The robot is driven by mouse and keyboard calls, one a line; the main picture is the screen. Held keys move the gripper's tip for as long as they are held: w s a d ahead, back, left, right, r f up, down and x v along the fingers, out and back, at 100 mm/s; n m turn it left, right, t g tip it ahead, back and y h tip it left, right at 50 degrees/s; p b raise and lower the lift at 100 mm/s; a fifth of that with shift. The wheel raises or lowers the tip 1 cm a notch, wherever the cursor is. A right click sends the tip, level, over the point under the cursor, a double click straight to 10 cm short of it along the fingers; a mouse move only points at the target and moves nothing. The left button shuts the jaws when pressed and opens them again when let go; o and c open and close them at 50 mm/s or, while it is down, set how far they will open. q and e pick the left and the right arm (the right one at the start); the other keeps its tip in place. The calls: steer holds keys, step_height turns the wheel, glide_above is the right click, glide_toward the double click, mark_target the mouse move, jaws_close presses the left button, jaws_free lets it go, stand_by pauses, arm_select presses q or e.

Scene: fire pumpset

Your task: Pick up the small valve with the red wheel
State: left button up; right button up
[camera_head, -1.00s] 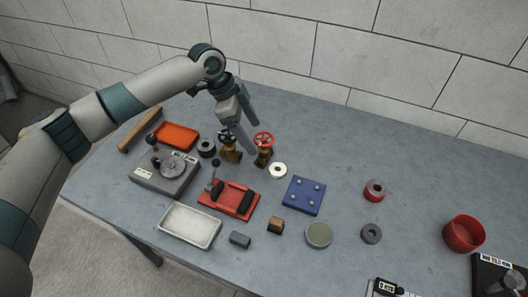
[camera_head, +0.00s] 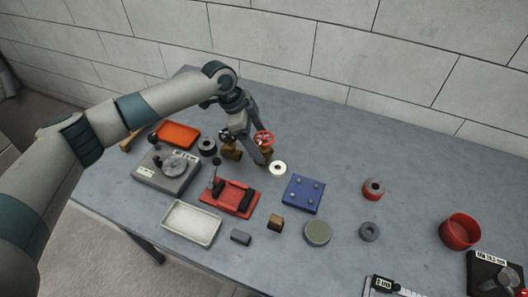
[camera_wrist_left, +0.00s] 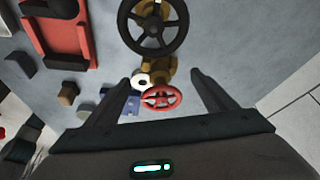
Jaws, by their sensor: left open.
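The small valve with the red wheel (camera_head: 264,138) stands on the table, its brass body partly hidden behind my left gripper in the head view. My right gripper is not in view.
A white ring (camera_head: 278,168) lies close to the valve. A red fixture (camera_head: 230,198), a blue plate (camera_head: 303,194), a dark ring (camera_head: 207,146) and an orange tray (camera_head: 177,135) stand around. The table behind the valve, toward the wall, is clear.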

mark_target(264, 151)
arm_select(q)
steer(key=shift+p+x, duration=0.4)
steer(key=shift+x, duration=0.8)
steer(key=shift+s+d+f, duration=0.1)
steer(key=shift+d+f, duration=0.15)
steer(key=shift+f, duration=0.3)
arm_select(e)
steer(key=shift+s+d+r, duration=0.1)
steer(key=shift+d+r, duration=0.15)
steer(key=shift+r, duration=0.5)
arm_select(q)
steer(key=c, duration=1.5)
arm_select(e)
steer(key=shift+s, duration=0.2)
arm_select(q)
steer(key=shift+r, duration=0.1)
